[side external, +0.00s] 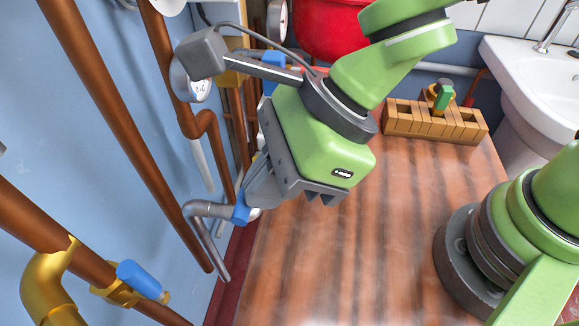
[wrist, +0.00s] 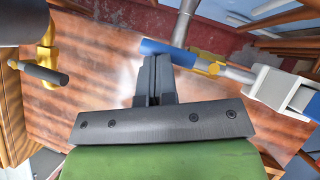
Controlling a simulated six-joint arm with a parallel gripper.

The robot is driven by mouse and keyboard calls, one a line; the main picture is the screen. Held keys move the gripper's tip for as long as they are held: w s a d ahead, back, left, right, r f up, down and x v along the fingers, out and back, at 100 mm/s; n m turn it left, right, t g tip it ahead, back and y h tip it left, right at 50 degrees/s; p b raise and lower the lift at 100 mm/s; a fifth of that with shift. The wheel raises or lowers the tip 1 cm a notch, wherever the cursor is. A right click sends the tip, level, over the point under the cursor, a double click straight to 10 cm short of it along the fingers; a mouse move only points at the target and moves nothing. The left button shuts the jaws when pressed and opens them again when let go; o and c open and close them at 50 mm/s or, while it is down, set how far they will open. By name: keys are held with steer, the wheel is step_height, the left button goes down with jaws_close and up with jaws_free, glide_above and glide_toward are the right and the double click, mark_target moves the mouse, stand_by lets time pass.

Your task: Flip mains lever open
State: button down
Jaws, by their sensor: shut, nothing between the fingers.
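A blue lever handle (side external: 240,209) sits on a grey pipe fitting low at the wall, by the left edge of the wooden top. In the wrist view a blue handle (wrist: 168,53) lies across a brass and grey pipe fitting (wrist: 205,65). My gripper (side external: 258,190) points down and left at the fitting, close to the handle. Its two fingers (wrist: 155,68) are pressed together and empty. Their tips are right at the blue handle in the wrist view; whether they touch it I cannot tell. Part of the fitting is hidden behind the gripper in the side view.
Another blue handle (side external: 138,278) is on a brass valve at the lower left. A wooden rack (side external: 434,122) stands at the back of the wooden top (side external: 360,260), whose middle is clear.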

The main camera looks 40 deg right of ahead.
steer(key=shift+d, duration=0.1)
steer(key=shift+w+d, duration=0.15)
steer(key=shift+d, duration=0.55)
